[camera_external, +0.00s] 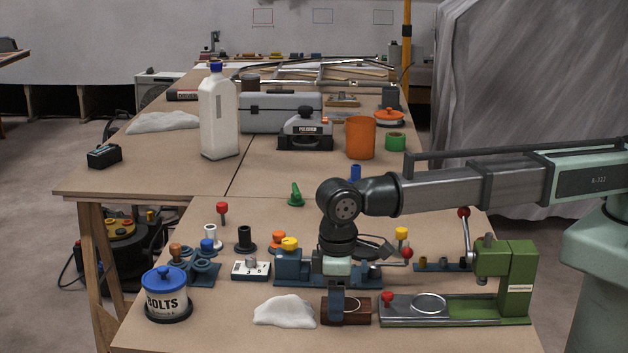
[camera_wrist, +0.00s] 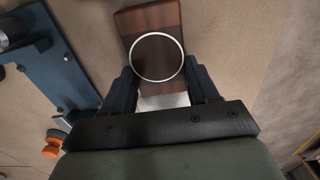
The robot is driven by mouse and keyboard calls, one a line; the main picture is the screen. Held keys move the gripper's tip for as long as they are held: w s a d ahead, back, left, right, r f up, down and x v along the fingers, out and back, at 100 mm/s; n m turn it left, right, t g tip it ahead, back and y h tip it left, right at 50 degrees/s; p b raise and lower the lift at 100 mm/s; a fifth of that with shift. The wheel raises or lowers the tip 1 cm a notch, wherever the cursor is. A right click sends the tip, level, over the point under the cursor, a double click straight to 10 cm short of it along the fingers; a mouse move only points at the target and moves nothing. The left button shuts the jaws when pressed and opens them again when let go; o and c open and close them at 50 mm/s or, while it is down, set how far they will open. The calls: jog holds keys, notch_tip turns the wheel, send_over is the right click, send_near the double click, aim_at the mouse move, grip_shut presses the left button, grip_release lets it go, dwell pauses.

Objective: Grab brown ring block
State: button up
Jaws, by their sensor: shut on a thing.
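The brown ring block (camera_wrist: 133,22) is a dark wooden block with a thin white ring on its top, seen in the wrist view. In the external view the block (camera_external: 364,312) is at the front of the near table, partly hidden by my gripper (camera_external: 347,311). In the wrist view my gripper (camera_wrist: 163,88) has one finger on each side of the block's near part and is shut on it. The block looks level and at or very near the tabletop; I cannot tell whether it touches.
A green press with a grey bed (camera_external: 455,308) stands close on the right. A white crumpled cloth (camera_external: 285,312) lies just left. A blue fixture (camera_external: 292,270) stands behind, and also shows in the wrist view (camera_wrist: 55,60). A bolts tin (camera_external: 167,300) is at far left.

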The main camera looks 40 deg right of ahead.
jog(key=shift+c, duration=1.3)
jog(key=shift+r, duration=0.15)
